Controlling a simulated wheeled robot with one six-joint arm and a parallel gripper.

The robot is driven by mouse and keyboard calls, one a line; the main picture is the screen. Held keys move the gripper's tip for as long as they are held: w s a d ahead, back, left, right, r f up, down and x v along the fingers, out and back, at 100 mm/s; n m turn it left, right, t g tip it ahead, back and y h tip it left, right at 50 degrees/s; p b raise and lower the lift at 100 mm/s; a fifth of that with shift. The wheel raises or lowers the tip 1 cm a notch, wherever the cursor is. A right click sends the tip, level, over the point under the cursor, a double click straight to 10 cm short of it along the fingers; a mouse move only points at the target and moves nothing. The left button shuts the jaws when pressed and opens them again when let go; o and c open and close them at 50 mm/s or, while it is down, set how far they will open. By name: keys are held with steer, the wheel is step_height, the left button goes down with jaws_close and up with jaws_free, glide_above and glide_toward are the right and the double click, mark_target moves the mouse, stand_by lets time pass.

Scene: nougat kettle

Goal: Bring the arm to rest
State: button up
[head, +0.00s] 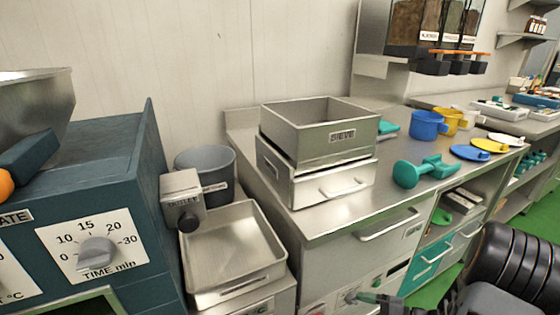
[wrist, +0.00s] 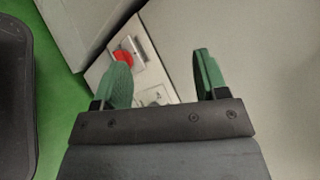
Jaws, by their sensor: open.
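My gripper (wrist: 162,76) shows in the wrist view with its two green fingers wide apart. No object is held between them. Beyond the fingers is a pale control panel (wrist: 148,68) with a red round button (wrist: 123,58); the gap to it cannot be told. In the head view, a black ribbed part of my arm (head: 510,262) is at the lower right, in front of the counter.
A steel counter (head: 335,222) bears a box marked SIEVE (head: 342,136), a teal tool (head: 408,174), a blue mug (head: 427,124) and a yellow mug (head: 458,119). A blue machine with a timer dial (head: 96,252) stands left, beside a steel tray (head: 232,284). Green floor (head: 546,215) shows right.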

steer(key=s+a+r+n+g+h+p, duration=0.1)
steer(key=s+a+r+n+h+p, duration=0.1)
steer(key=r+n+h+p, duration=0.4)
steer(key=s+a+r+n+g+h+p, duration=0.2)
steer(key=r+p, duration=1.5)
steer(key=r, duration=1.8)
steer(key=shift+s+a+r+n+h, duration=0.3)
steer(key=shift+a+n+h, duration=0.7)
steer(key=shift+n+h, duration=1.5)
steer(key=shift+m+h, duration=0.3)
steer(key=shift+m, duration=0.1)
